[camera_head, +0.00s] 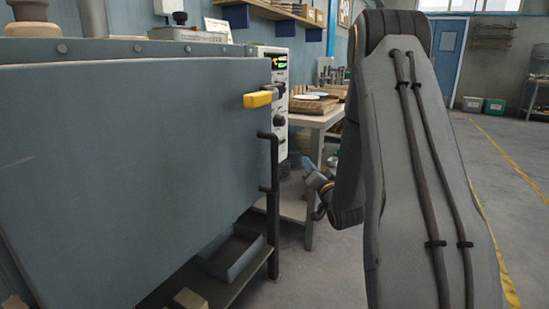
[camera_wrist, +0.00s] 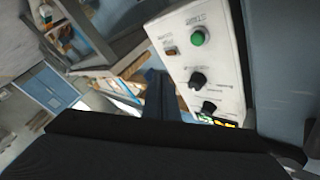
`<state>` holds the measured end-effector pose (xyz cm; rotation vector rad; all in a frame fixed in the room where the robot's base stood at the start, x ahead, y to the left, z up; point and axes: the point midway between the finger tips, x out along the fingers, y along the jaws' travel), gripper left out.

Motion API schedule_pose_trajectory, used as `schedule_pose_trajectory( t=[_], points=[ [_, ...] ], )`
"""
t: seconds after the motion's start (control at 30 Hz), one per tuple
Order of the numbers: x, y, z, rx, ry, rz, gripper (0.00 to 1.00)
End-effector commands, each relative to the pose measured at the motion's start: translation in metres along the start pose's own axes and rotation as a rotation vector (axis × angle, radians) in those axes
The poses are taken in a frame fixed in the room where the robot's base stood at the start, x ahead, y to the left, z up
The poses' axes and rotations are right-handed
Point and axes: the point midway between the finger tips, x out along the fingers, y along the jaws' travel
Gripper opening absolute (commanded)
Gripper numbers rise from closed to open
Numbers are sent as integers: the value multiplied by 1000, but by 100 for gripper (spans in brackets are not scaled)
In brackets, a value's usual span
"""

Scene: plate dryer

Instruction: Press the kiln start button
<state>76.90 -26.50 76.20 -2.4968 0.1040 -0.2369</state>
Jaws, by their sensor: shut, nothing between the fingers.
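The kiln start button (camera_wrist: 197,38) is a round green button under the word START on a white control panel (camera_wrist: 225,60) in the wrist view. In the head view the panel (camera_head: 283,112) stands at the right end of the large grey-blue kiln (camera_head: 130,150); I cannot make out the button there. My gripper (camera_wrist: 157,76) is shut and empty. In the wrist view its dark tip is left of the panel and below the button, apart from the button. In the head view my gripper (camera_head: 308,166) is low, beside the kiln's right edge.
Two black knobs, a small orange-lit switch (camera_wrist: 171,51) and a lit display share the panel. A yellow handle (camera_head: 258,99) and a dark vertical bar (camera_head: 273,200) stick out at the kiln's front right. A bench (camera_head: 322,118) with boards stands behind. The floor at right is open.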

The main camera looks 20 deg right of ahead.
Motion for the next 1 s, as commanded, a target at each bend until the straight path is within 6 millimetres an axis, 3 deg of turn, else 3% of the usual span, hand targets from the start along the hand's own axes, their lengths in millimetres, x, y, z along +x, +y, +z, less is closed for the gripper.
schedule_pose_trajectory(
  t=[0.6, 1.0],
  points=[
    [49, -38, 39, 0, -4, -5, 0],
    [61, -47, 47, 1, -4, -3, 0]
  ],
)
